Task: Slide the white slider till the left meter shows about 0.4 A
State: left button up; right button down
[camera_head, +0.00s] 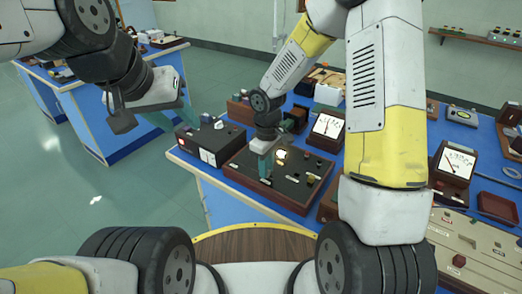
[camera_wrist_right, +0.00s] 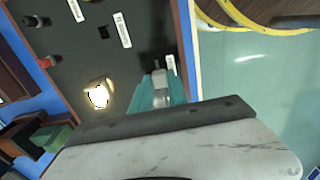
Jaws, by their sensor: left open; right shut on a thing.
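The dark panel board (camera_head: 245,160) in a wooden frame lies on the blue bench. My right gripper (camera_head: 265,172) reaches down onto it. In the right wrist view its teal fingers (camera_wrist_right: 160,90) are shut on the pale slider (camera_wrist_right: 161,88), near the board's edge. The fingers hide the slider in the head view. The left meter (camera_head: 327,127) stands behind the board with a white dial and a reddish needle; its reading is too small to tell. My left gripper (camera_head: 158,116) is open and empty, in the air left of the bench.
A lit bulb (camera_head: 281,154) glows on the board, close to my right gripper; it also shows in the right wrist view (camera_wrist_right: 98,95). A black box (camera_head: 210,141) stands left of the board. A second meter (camera_head: 455,162) and a beige panel (camera_head: 470,240) are at the right.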

jog(key=shift+w, duration=0.1)
jog(key=c, duration=1.3)
grip_release()
jog(key=shift+r, duration=3.9)
jog(key=shift+r, duration=0.15)
jog(key=s+d+r+m+t, duration=0.2)
jog(key=s+d+r+m, duration=0.1)
jog(key=s+r, duration=0.2)
jog(key=s+d+r+m+t+y, duration=0.1)
jog(key=s+d+r+m+t, duration=0.1)
jog(key=s+r, duration=0.4)
jog(key=s+d+r+m+t+y, duration=0.1)
jog(key=s+d+r+m+t, duration=0.1)
jog(key=s+d+r+m, duration=0.3)
jog(key=shift+s+d+r, duration=0.1)
jog(key=shift+s+r, duration=0.1)
jog(key=shift+r, duration=0.9)
jog(key=shift+s+d+r, duration=0.1)
jog(key=shift+s+r, duration=0.05)
jog(key=shift+r, duration=0.9)
